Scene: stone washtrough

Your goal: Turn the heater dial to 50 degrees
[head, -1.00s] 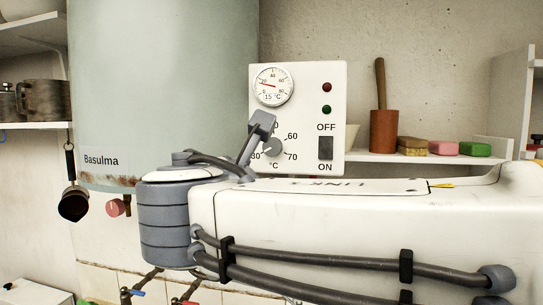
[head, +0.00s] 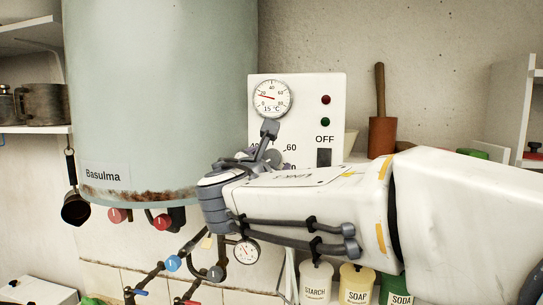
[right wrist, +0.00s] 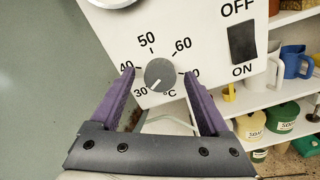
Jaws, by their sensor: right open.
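The heater dial (right wrist: 159,74) is a round grey knob on a white control panel (head: 297,90), with 30, 40, 50 and 60 marked around it. Its pale pointer line seems to lie at the lower left, near 30. In the head view the dial (head: 275,157) is partly hidden by my right arm. My right gripper (right wrist: 158,74) is open, its purple fingers to the left and right of the dial in the right wrist view. I cannot tell whether they touch it. My left gripper is not in view.
A thermometer gauge (head: 271,99) reading 15 °C, two lamps and an ON/OFF switch (right wrist: 242,43) share the panel. The big boiler tank (head: 160,90) stands left. Pipes with valves (head: 172,263) run below. Jars (head: 316,282) stand at lower right.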

